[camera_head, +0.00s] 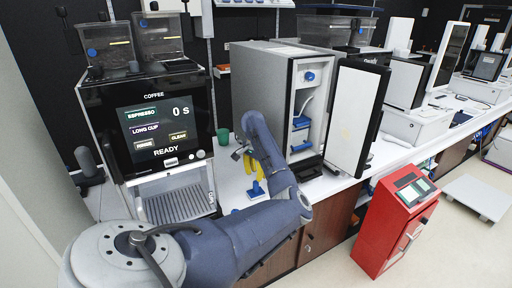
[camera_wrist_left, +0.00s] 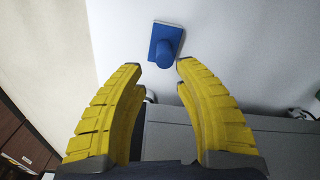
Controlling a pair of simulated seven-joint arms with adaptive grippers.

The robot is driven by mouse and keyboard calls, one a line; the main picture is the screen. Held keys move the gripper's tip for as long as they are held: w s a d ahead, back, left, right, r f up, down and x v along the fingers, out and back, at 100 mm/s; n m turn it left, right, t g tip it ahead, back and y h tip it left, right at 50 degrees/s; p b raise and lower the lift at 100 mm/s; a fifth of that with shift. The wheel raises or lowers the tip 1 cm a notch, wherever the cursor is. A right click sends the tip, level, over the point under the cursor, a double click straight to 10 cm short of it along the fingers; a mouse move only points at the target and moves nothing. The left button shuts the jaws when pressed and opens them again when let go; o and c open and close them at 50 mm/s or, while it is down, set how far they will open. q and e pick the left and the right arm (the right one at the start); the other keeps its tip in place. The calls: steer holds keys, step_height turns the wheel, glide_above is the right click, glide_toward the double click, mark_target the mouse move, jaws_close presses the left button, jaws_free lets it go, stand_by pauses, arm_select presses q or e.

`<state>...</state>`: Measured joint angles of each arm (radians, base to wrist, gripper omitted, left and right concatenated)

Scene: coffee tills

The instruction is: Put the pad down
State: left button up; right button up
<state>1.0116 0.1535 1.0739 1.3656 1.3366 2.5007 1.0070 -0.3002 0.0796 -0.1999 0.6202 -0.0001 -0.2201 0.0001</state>
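The blue pad (camera_head: 257,191) with its upright knob rests on the white counter, and it also shows in the left wrist view (camera_wrist_left: 165,43). My left gripper (camera_head: 254,172) has yellow fingers and is above the pad, beside the coffee machine. In the left wrist view my left gripper (camera_wrist_left: 158,68) is open and empty. Its fingertips are spread on either side of the knob's line, and the pad lies just beyond them, apart from the fingers. My right gripper is not in view.
A coffee machine (camera_head: 158,115) with a lit screen stands left of the pad. A grey cabinet (camera_head: 265,95) with an open door stands to the right. A green cup (camera_head: 223,136) is behind the arm. White counter around the pad is clear.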

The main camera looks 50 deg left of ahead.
mark_target(256, 183)
arm_select(q)
steer(key=shift+r, duration=2.2)
